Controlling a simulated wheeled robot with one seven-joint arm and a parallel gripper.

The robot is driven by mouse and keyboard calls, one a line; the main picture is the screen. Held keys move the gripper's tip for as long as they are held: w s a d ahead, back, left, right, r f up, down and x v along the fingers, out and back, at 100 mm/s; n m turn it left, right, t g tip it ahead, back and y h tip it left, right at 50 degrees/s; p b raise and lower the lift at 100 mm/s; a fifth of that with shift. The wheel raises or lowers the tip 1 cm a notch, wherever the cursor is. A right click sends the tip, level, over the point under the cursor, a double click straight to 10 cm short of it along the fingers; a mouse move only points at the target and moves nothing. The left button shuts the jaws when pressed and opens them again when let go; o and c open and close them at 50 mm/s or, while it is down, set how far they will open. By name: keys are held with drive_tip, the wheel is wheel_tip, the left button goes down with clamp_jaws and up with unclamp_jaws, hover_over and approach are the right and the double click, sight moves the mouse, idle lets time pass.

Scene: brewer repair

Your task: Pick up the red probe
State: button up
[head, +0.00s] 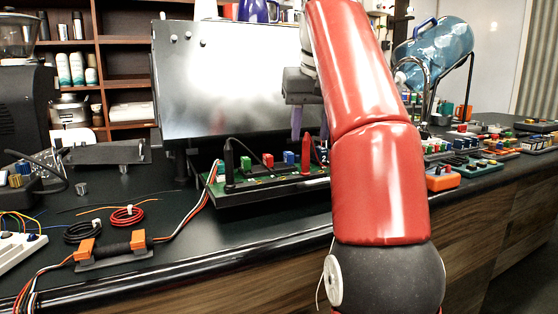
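The red probe (305,157) stands upright on the green circuit board (262,184) in the black tray at the middle of the counter. My gripper (310,126) points down just above the red probe, with its two purple fingers apart, one on each side of the probe's top in the picture. The fingers appear empty. I cannot tell the exact depth between fingers and probe. My red arm hides part of the right finger and the right end of the board. A black probe (229,163) with a cable stands upright at the board's left end.
A large metal panel (225,85) rises behind the board. Blue and red blocks (267,160) sit between the probes. Wire coils (127,216) and an orange-ended black part (113,248) lie at front left. More boards and a blue water jug (440,50) stand at right.

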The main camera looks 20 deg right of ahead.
sight(308, 151)
drive_tip(key=shift+w+r, duration=0.15)
drive_tip(key=shift+w, duration=0.2)
drive_tip(key=shift+w+f, duration=0.1)
drive_tip(key=shift+f, duration=0.1)
drive_tip(key=shift+s+x, duration=0.1)
drive_tip(key=shift+x, duration=1.7)
drive_tip(key=shift+s+x, duration=0.15)
drive_tip(key=shift+x, duration=1.65)
drive_tip(key=shift+d, duration=0.15)
clamp_jaws()
